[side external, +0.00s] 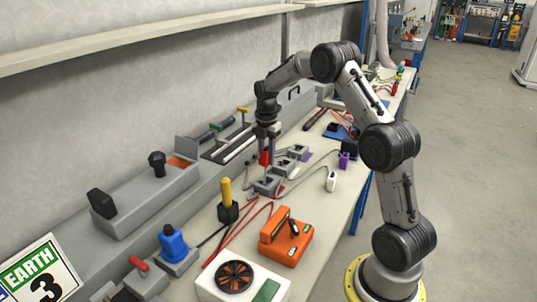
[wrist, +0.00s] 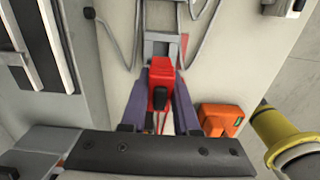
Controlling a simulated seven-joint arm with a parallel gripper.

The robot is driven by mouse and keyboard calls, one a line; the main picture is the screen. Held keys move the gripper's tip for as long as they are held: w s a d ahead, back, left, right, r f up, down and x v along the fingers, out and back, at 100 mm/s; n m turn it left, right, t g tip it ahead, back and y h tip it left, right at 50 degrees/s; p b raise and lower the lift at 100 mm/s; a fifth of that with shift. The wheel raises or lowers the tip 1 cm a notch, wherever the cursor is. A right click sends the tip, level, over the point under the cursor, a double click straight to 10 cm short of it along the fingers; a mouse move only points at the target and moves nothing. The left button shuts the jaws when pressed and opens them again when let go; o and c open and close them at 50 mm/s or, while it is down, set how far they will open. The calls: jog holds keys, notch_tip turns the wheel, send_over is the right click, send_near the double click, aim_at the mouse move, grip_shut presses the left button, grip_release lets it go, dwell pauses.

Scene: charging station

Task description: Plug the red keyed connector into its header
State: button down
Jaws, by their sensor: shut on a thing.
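The red keyed connector (wrist: 160,72) is held between the two purple-grey fingers of my gripper (wrist: 160,84) in the wrist view. A dark cable end shows on its near side. In the side view the red connector (side external: 265,158) hangs below my gripper (side external: 268,148), above the row of grey headers. The nearest grey header (side external: 268,185) has a red mark (side external: 281,190) beside it. In the wrist view a grey header (wrist: 160,47) with a red patch at its right lies just beyond the connector. Whether the connector touches any header cannot be told.
Two more grey headers (side external: 282,167) (side external: 298,152) stand behind the nearest one. A black-and-yellow upright tool (side external: 227,200), an orange device (side external: 286,238) and a white fan box (side external: 240,283) stand nearer the camera. Loose cables cross the bench. A white plug (side external: 331,181) lies to the right.

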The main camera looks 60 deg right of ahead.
aim_at(266, 149)
jog(key=shift+f, duration=2.85)
jog(key=shift+f, duration=0.95)
jog(key=c, duration=0.6)
grip_release()
jog(key=shift+s, duration=0.1)
notch_tip(266, 149, up, 14)
jog(key=shift+r, duration=0.1)
